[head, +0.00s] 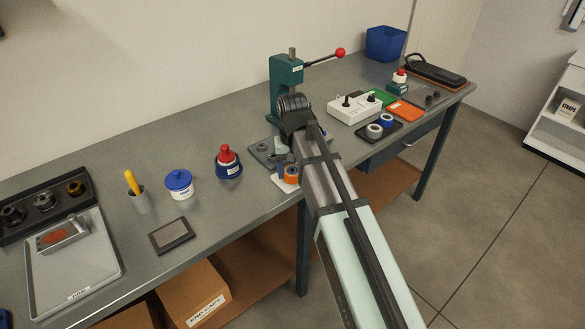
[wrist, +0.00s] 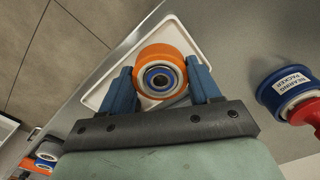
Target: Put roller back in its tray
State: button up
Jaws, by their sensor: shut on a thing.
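An orange roller (wrist: 147,56) with a white and blue hub and dark bore is between the two blue fingers of my gripper (wrist: 160,68) in the wrist view. My gripper is shut on it from both sides. A shallow white tray (wrist: 178,30) lies on the bench directly behind the roller in that view. In the head view the orange roller (head: 291,174) shows under my wrist, over the white tray (head: 281,185) near the bench's front edge. My arm hides part of both. I cannot tell whether the roller touches the tray floor.
A blue bearing packer jar (head: 228,163) with a red top stands left of the tray. A green press (head: 285,75) stands behind my arm. A dark tray (head: 367,138) with white and blue rollers is to the right. Bare bench lies between the jar and dark pad (head: 172,235).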

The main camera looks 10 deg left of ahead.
jog(key=shift+f, duration=0.55)
jog(key=o, duration=1.2)
jog(key=shift+o, duration=0.2)
notch_tip(320, 180, up, 13)
jog(key=s+d+f+m+h, duration=0.1)
jog(key=s+d+f, duration=0.1)
jog(key=d+f, duration=0.5)
jog(key=s+d+f+m+h, duration=0.1)
jog(key=s+d+f, duration=0.1)
jog(key=d+f, duration=0.6)
jog(key=s+d+f+g, duration=0.2)
jog(key=s+f, duration=0.1)
jog(key=f, duration=0.8)
jog(key=s+d+f+g, duration=0.15)
jog(key=s+f, duration=0.25)
jog(key=f, duration=0.7)
jog(key=s+d+f+g+y, duration=0.1)
jog(key=s+d+f, duration=0.2)
jog(key=s+f, duration=0.9)
jog(key=s+d+f+m+g+y, duration=0.1)
jog(key=s+d+f+g, duration=0.1)
jog(key=s+f, duration=1)
jog(key=s+d, duration=0.1)
jog(key=s, duration=0.3)
jog(key=shift+f, duration=0.3)
